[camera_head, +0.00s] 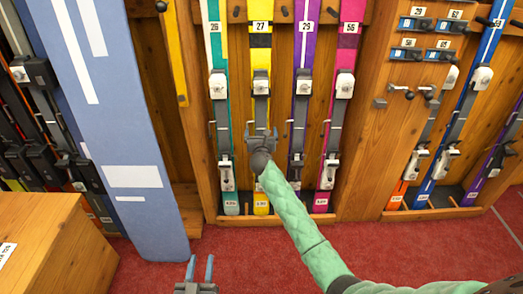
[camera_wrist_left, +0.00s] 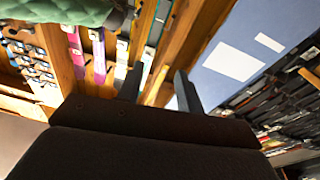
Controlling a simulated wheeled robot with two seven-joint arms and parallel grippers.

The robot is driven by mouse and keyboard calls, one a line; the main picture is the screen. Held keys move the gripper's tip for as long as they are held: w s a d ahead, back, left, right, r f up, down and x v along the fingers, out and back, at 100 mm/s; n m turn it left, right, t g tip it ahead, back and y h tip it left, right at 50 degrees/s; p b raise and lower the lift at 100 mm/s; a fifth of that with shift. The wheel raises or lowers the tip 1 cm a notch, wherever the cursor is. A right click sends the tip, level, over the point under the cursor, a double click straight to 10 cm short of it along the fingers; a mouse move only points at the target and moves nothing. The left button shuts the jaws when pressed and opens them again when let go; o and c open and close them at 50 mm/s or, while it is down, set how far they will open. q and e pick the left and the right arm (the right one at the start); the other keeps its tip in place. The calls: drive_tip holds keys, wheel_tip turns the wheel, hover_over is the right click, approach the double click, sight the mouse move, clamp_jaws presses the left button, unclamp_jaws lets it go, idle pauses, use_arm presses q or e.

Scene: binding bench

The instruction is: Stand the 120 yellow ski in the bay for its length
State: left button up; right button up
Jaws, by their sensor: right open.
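A yellow ski (camera_head: 261,185) with tag 27 stands upright in the middle rack bay, between a teal-and-white ski (camera_head: 214,60) and a purple ski (camera_head: 301,60). Its small lower label is too small to read surely. My right gripper (camera_head: 262,133) is open at the middle of this ski, below its upper binding; I cannot tell whether it touches. My left gripper (camera_head: 200,268) is open and empty low in the head view, and its fingers also show in the left wrist view (camera_wrist_left: 158,82). Another yellow strip (camera_head: 176,50) shows higher up in the left bay.
A tall light blue panel (camera_head: 120,150) with white patches stands left, partly covering the left bay. Dark skis (camera_head: 30,130) stand behind it. A wooden box (camera_head: 50,245) is at lower left. A pink ski (camera_head: 346,70) stands right of the purple one. Red floor (camera_head: 400,250) lies clear in front.

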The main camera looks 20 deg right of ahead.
use_arm(q)
drive_tip(key=shift+f, duration=0.15)
drive_tip(key=shift+s+f+g, duration=0.15)
drive_tip(key=shift+f+g, duration=0.15)
drive_tip(key=shift+f, duration=0.45)
drive_tip(key=shift+s+f+g, duration=0.1)
drive_tip(key=shift+f+g, duration=0.2)
drive_tip(key=shift+f, duration=0.45)
use_arm(e)
drive_tip(key=shift+s+a, duration=0.1)
drive_tip(key=shift+s, duration=0.1)
drive_tip(key=shift+s, duration=0.2)
drive_tip(key=shift+s+a+p, duration=0.1)
drive_tip(key=shift+s+p, duration=0.15)
drive_tip(key=shift+p, duration=0.15)
use_arm(q)
wheel_tip(320, 180, down, 7)
drive_tip(key=s+g, duration=0.2)
drive_tip(key=shift+y, duration=0.3)
use_arm(e)
drive_tip(key=shift+s, duration=0.15)
use_arm(q)
drive_tip(key=shift+s+f+g, duration=0.15)
drive_tip(key=shift+f+g, duration=0.25)
drive_tip(key=shift+f, duration=0.1)
